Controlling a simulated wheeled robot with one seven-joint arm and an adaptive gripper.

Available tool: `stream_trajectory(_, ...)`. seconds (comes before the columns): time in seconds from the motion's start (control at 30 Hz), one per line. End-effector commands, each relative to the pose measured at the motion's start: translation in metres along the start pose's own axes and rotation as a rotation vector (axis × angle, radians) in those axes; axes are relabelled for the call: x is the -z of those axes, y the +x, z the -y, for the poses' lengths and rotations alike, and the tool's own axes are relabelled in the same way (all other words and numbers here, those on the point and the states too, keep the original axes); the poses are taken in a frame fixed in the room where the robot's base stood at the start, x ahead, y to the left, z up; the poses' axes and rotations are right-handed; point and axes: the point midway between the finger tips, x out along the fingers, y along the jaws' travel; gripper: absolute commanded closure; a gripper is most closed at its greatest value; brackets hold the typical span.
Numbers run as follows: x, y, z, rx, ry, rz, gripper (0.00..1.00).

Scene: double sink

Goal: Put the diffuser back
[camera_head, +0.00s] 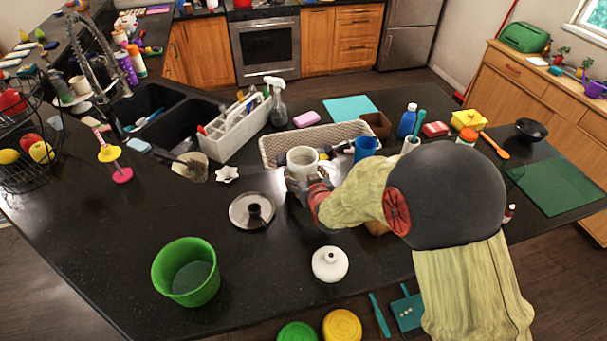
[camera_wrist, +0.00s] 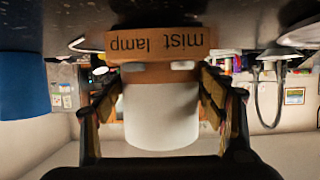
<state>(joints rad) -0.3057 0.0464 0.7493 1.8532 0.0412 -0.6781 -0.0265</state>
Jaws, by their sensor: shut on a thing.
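My gripper (camera_head: 308,188) is closed around a white cylinder, which I take to be the diffuser (camera_head: 302,157). In the wrist view the gripper's fingers (camera_wrist: 163,115) flank its white body (camera_wrist: 160,118). A tan block or band lettered "mist lamp" (camera_wrist: 160,42) adjoins the cylinder; I cannot tell whether they are one piece. In the head view the cylinder shows at the front edge of the woven basket (camera_head: 280,142), and I cannot tell whether it touches it. A brown wooden piece (camera_head: 377,228) is mostly hidden behind my arm.
A green bucket (camera_head: 187,273) is at front left. A blue cup (camera_head: 365,149) is right of the cylinder. Bare counter lies around the bucket.

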Motion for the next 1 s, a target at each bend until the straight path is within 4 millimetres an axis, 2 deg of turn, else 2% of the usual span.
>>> stream_trajectory(0.43, -0.0061, 0.004, 0.0, 0.0, 0.0, -0.007, 0.71)
stream_trajectory(0.47, -0.0076, 0.0036, 0.0, 0.0, 0.0, -0.003, 0.29)
stream_trajectory(0.77, -0.0068, 0.0033, 0.0, 0.0, 0.0, -0.003, 0.12)
stream_trajectory(1.0, -0.0068, 0.0033, 0.0, 0.0, 0.0, -0.003, 0.12)
